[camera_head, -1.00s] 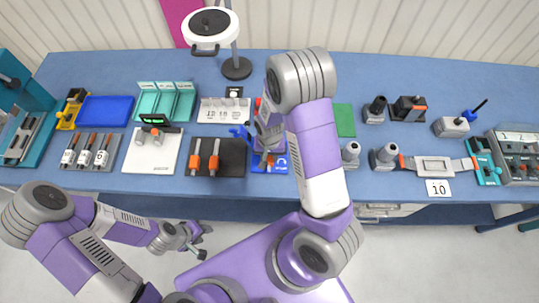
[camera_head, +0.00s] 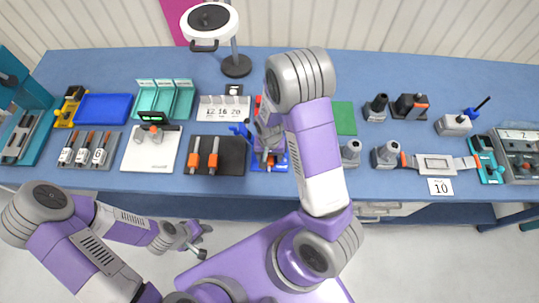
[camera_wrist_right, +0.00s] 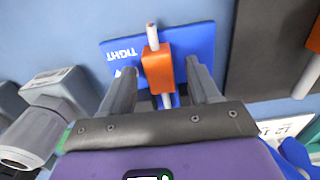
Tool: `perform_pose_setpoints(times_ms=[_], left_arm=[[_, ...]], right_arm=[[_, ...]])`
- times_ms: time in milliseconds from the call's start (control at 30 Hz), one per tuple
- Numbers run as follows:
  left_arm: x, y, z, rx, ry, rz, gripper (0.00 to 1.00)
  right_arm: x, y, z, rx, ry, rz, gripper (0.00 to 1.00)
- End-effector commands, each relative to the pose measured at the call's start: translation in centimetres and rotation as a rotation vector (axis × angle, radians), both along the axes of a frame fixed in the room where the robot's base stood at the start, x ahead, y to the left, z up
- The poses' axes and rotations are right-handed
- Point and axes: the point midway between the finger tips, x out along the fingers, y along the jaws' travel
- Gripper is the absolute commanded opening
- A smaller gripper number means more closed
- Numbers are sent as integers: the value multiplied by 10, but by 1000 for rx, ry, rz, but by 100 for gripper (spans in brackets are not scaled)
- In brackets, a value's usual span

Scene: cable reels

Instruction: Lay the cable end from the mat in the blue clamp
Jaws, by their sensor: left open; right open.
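A blue mat (camera_wrist_right: 205,45) marked "TIGHT" lies under my right gripper; its edge shows in the head view (camera_head: 283,165). A cable end with an orange sleeve (camera_wrist_right: 158,70) and a pale tip lies on it. My right gripper (camera_wrist_right: 161,72) is open, one finger on each side of the sleeve; contact is not clear. It also shows in the head view (camera_head: 268,158), partly hidden by my arm. A blue clamp-like part (camera_head: 240,130) stands just left of it, partly hidden. My left gripper (camera_head: 197,245) is open, empty and in front of the table.
A dark mat (camera_head: 235,155) with two orange-sleeved cable ends lies to the left. A grey fitting (camera_wrist_right: 45,115) stands near my right gripper. A lamp (camera_head: 237,66) stands at the back.

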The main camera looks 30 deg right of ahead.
Motion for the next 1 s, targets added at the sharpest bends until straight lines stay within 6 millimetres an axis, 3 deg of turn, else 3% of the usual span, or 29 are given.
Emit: perform_pose_setpoints(times_ms=[167, 600, 1000], left_arm=[[0, 0, 1, 0, 0, 0, 43], [0, 0, 9, 0, 0, 0, 43], [0, 0, 9, 0, 0, 0, 43]], right_arm=[[1, 0, 8, 0, -4, 0, 61], [1, 0, 72, 1, -3, 0, 61], [0, 0, 76, 0, 0, 0, 61]])
